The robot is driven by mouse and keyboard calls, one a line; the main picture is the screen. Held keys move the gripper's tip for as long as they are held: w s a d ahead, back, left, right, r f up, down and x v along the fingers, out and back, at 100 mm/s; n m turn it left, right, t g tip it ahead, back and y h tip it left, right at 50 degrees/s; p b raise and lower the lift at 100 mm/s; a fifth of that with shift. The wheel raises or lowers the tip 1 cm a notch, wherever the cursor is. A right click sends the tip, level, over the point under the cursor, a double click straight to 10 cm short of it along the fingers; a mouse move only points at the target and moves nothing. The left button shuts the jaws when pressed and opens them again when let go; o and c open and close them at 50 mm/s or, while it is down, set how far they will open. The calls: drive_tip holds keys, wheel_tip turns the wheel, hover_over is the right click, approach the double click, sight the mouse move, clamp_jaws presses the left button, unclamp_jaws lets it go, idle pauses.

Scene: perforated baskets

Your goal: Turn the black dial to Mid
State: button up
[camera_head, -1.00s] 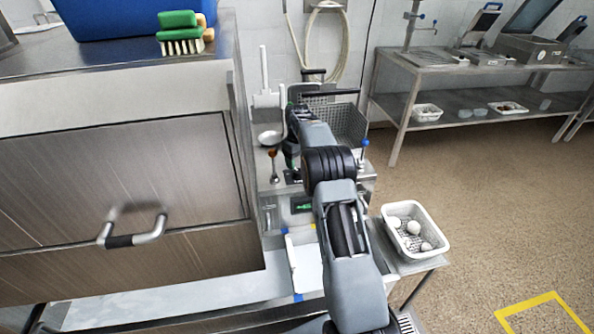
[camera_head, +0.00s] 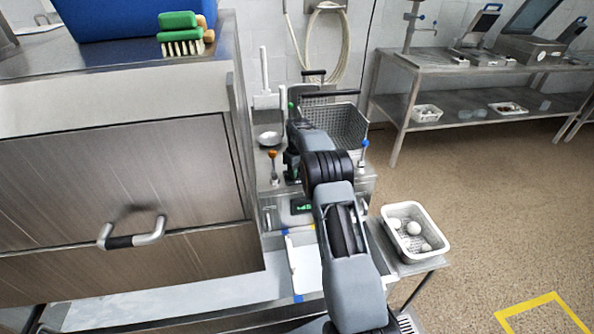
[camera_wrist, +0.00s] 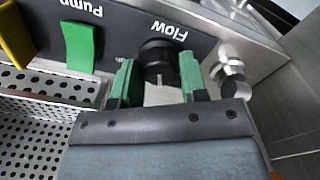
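The black dial (camera_wrist: 157,58) sits on the dark panel under the label "Flow", which appears upside down in the wrist view. A short pale mark shows on the dial's side toward my gripper. My gripper (camera_wrist: 158,84) has green-tipped fingers spread apart, one on each side of the dial. Gaps seem to show between the fingers and the dial, and contact cannot be told. No "Mid" marking is readable. In the head view, my arm hides the dial and the fingertips.
A green switch (camera_wrist: 79,46) beside the label "Pump" and a yellow one (camera_wrist: 14,35) stand left of the dial. A metal fitting (camera_wrist: 230,68) is close on the right. A perforated basket (camera_head: 345,122) stands behind my arm, and a white basket (camera_head: 411,213) with balls is at right.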

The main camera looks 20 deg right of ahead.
drive_tip(key=c, duration=0.5)
drive_tip(key=m, duration=0.4)
drive_tip(key=shift+p, duration=0.4)
drive_tip(key=o, duration=0.9)
drive_tip(key=shift+r, duration=0.1)
wheel_tip(320, 180, up, 14)
drive_tip(key=shift+s+f+p, duration=0.1)
drive_tip(key=shift+s+p, duration=0.05)
drive_tip(key=shift+p, duration=0.2)
